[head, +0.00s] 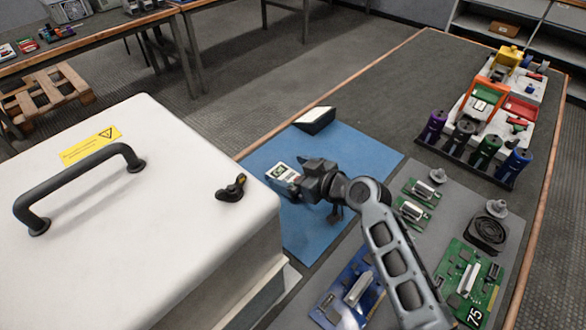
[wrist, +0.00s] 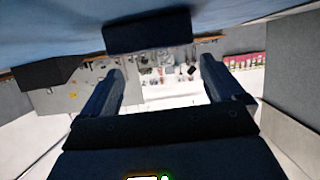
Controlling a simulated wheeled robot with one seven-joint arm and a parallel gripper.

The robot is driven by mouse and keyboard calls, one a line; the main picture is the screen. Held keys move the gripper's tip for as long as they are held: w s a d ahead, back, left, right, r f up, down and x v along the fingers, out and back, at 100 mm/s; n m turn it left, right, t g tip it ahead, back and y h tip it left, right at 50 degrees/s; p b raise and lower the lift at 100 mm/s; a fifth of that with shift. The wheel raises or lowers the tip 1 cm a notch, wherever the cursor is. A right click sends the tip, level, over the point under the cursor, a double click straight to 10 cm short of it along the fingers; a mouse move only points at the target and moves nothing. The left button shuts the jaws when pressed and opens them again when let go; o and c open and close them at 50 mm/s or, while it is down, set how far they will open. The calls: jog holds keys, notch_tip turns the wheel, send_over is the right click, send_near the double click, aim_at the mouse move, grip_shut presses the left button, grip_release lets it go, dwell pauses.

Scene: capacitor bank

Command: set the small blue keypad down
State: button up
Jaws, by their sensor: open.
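In the wrist view a small dark blue block, which looks like the keypad (wrist: 148,32), lies against the blue surface just past my fingertips. My gripper (wrist: 162,66) is open, with one finger on each side below the block and a clear gap between them. In the head view my gripper (head: 308,181) is low over the blue mat (head: 355,150).
A large white cabinet (head: 130,230) with a black handle (head: 85,175) stands close on the left. A black wedge-shaped block (head: 315,119) lies at the mat's far edge. Green circuit boards (head: 470,283) and a blue board (head: 350,290) lie right and in front. The mat's far right is clear.

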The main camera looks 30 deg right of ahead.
aim_at(366, 281)
jog(key=v, duration=1.2)
jog(key=shift+b, duration=0.45)
jog(key=shift+r, duration=0.15)
jog(key=shift+s+f, duration=0.25)
jog(key=shift+s, duration=0.05)
jog(key=s+f+m+h, duration=0.1)
jog(key=s, duration=0.2)
jog(key=s+a+f+m+h, duration=0.1)
jog(key=s, duration=0.2)
jog(key=s+a+f+m, duration=0.1)
jog(key=s+f, duration=0.1)
jog(key=s, duration=0.1)
jog(key=shift+s+h, duration=0.2)
jog(key=shift+h, duration=0.2)
jog(key=shift+m+h, duration=0.8)
jog(key=shift+h, duration=0.1)
jog(key=s, duration=0.8)
jog(key=shift+a+r, duration=0.25)
jog(key=s+a+r+t, duration=0.1)
jog(key=s+r+t, duration=0.1)
jog(key=s+r, duration=1.1)
jog(key=s, duration=0.3)
jog(key=shift+a, duration=0.25)
jog(key=shift+s, duration=0.15)
jog(key=shift+c, duration=0.3)
